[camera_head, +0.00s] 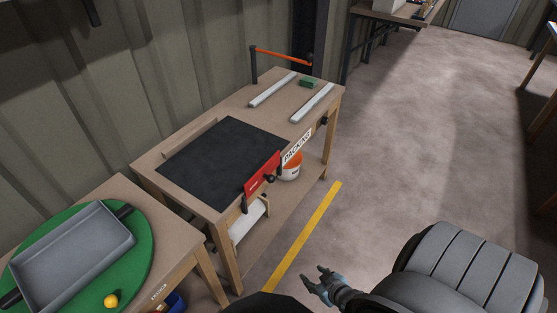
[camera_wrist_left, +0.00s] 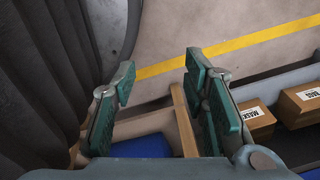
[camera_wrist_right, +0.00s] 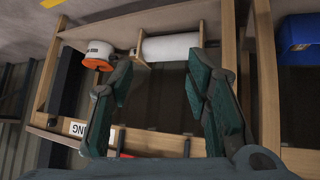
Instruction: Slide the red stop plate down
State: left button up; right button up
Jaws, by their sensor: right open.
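The red stop plate (camera_head: 262,172) stands upright at the front edge of the packing table (camera_head: 170,148), beside the black mat, with its top above the tabletop. A dark knob (camera_head: 269,178) is on its front. My right gripper (camera_head: 314,277) is open and empty, in front of the table and apart from the plate. In the right wrist view my right gripper (camera_wrist_right: 160,72) has its fingers spread; a small bit of red shows low behind them, mostly hidden. My left gripper (camera_wrist_left: 160,72) is open and empty in the left wrist view; it is not seen in the head view.
The black mat (camera_head: 220,150) covers the near tabletop, with two pale rails (camera_head: 312,103) beyond. An orange-and-white bucket (camera_head: 290,170) and a white roll (camera_wrist_right: 170,47) are below. A table with a green disc (camera_head: 140,245) and grey tray (camera_head: 70,255) is left. Floor at right is clear.

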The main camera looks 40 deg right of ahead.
jog(key=w+d+r+t+b, duration=0.3)
jog(key=w+r+t, duration=0.15)
jog(key=w, duration=0.35)
jog(key=t+b, duration=0.2)
jog(key=t, duration=0.3)
send_near(273, 182)
jog(key=shift+m, duration=0.3)
jog(key=w+b, duration=0.2)
jog(key=w, duration=0.1)
jog(key=w+b, duration=0.2)
jog(key=w, duration=0.1)
jog(key=w+d+b, duration=0.1)
jog(key=w+b, duration=0.1)
jog(key=w, duration=0.2)
jog(key=shift+r+b, duration=0.1)
jog(key=shift+b, duration=0.2)
pick_arm(q)
notch_tip(273, 182, down, 14)
jog(key=a, duration=0.2)
jog(key=shift+w+a+r+y, duration=0.2)
jog(key=shift+a+r+y, duration=0.05)
jog(key=shift+y, duration=0.05)
jog(key=shift+d, duration=0.1)
pick_arm(e)
grip_shut()
